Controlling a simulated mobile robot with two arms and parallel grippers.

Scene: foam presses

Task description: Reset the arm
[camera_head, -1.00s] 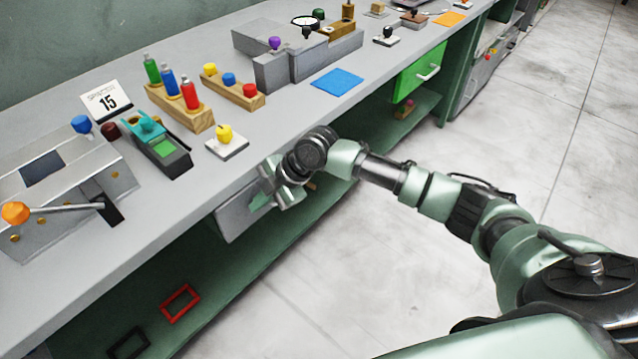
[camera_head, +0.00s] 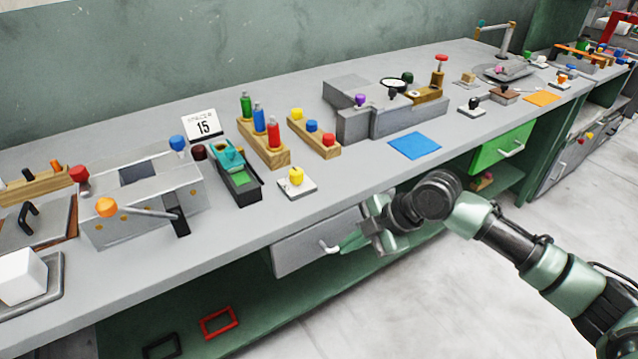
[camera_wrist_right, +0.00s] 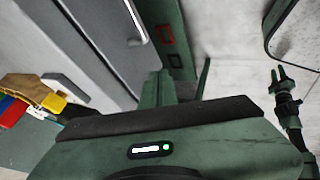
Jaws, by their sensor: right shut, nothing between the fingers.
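My right arm comes in from the right in the head view. Its gripper (camera_head: 362,240) is shut and empty, just right of the white handle (camera_head: 328,247) of a grey drawer (camera_head: 300,245), below the counter's front edge. The gripper covers the drawer's right end. In the right wrist view the gripper's green fingers (camera_wrist_right: 160,88) show past its dark body, with the grey drawer front at upper left.
The long grey counter (camera_head: 330,190) holds a press with an orange-knobbed lever (camera_head: 107,207), a yellow-knobbed stamp (camera_head: 297,176), bottles in a wooden rack and a blue sheet (camera_head: 415,145). A red frame (camera_head: 219,322) lies on the lower shelf. Floor at right is clear.

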